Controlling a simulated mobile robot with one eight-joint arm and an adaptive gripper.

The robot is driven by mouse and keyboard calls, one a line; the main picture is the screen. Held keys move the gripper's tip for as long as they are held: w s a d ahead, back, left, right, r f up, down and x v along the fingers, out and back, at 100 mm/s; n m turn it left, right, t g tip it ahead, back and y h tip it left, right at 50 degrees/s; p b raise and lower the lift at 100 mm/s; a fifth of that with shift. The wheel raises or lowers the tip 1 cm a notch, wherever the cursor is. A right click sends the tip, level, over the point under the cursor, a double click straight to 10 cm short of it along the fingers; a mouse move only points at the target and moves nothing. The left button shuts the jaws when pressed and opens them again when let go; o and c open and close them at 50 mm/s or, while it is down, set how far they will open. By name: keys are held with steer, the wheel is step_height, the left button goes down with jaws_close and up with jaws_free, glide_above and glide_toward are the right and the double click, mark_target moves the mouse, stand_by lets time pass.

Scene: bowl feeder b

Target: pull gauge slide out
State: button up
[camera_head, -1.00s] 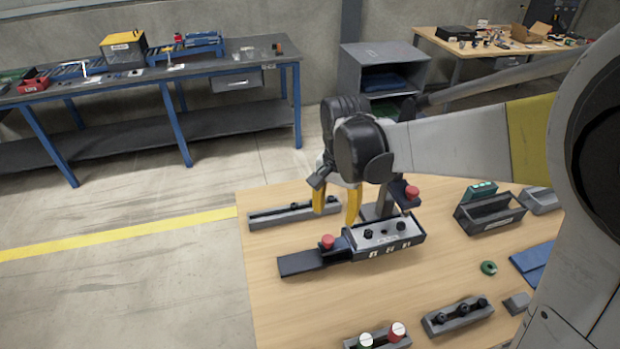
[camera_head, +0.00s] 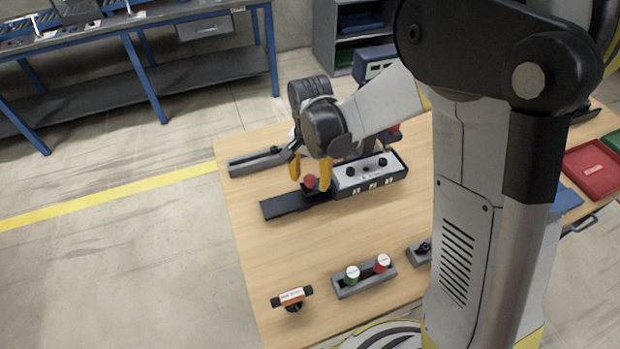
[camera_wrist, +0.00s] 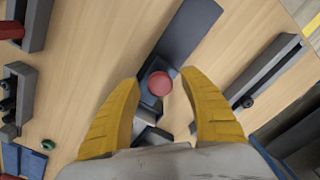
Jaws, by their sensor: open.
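The gauge is a dark grey block (camera_head: 372,186) with black knobs and white labels on its front, standing on the wooden table. Its flat dark slide (camera_head: 285,204) sticks out to the left and carries a red round knob (camera_head: 310,181). My gripper (camera_head: 310,174) is open, with its yellow fingers around the red knob. In the wrist view, the red knob (camera_wrist: 160,83) lies between the two spread fingertips (camera_wrist: 160,85), with gaps on both sides. The slide (camera_wrist: 188,35) runs up from it. Whether the fingers are level with the knob is hard to tell.
A grey rail (camera_head: 257,162) lies behind the slide. A holder with green and red knobs (camera_head: 365,277) and an orange-labelled piece (camera_head: 292,297) are near the front. A red tray (camera_head: 592,167) is at the right. The table left of the slide is clear.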

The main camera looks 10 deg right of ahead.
jaws_close()
steer(key=shift+a, duration=0.15)
steer(key=s+a, duration=0.2)
steer(key=a, duration=0.7)
steer(key=s+a+b, duration=0.1)
steer(key=s+a, duration=0.1)
steer(key=a, duration=0.7)
steer(key=shift+a, duration=0.3)
